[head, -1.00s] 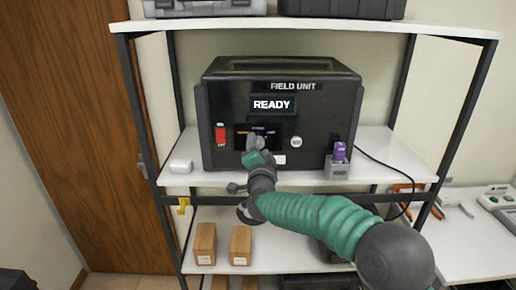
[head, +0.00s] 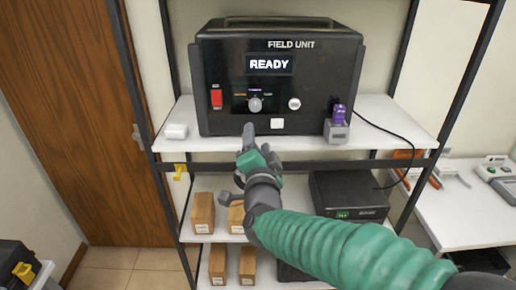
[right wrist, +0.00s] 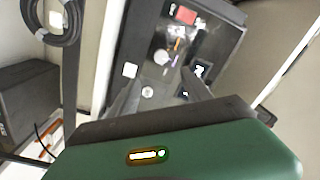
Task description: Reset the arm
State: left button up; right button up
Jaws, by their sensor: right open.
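The black field unit (head: 275,70) stands on the white shelf, and its screen (head: 270,64) reads READY. Its front has a red switch (head: 216,97), a knob (head: 255,103) and a round white button (head: 294,103). My right gripper (head: 249,136) is in front of the shelf's front edge, below the knob and apart from the unit, with nothing seen between its fingers. In the right wrist view the unit's panel (right wrist: 150,50) shows tilted beyond the gripper. My left gripper is out of view.
A purple-topped vial in a grey holder (head: 337,124) and a small white box (head: 176,131) share the shelf. Brown boxes (head: 203,212) and a black device (head: 349,194) sit on the shelf below. A side table (head: 470,215) with tools is at right.

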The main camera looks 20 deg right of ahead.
jog(key=shift+s+f, duration=0.1)
jog(key=shift+s, duration=0.15)
jog(key=s+a+f+n+g+y, duration=0.1)
jog(key=s+f+n+g+y, duration=0.2)
jog(key=f, duration=0.7)
jog(key=s+a+f+n+g+y, duration=0.2)
jog(key=s+f+n+g, duration=0.15)
jog(key=f+n, duration=0.4)
jog(key=s+d+f+n+g, duration=0.2)
jog(key=s+f+g, duration=0.2)
jog(key=s+f, duration=0.4)
jog(key=s+d+f+n+g, duration=0.1)
jog(key=s+d+f+g, duration=0.2)
jog(key=s+f, duration=0.4)
jog(key=s+g, duration=0.1)
jog(key=s, duration=0.2)
jog(key=shift+s+f+n+g+h, duration=0.3)
jog(key=shift+s+f+n+g, duration=0.05)
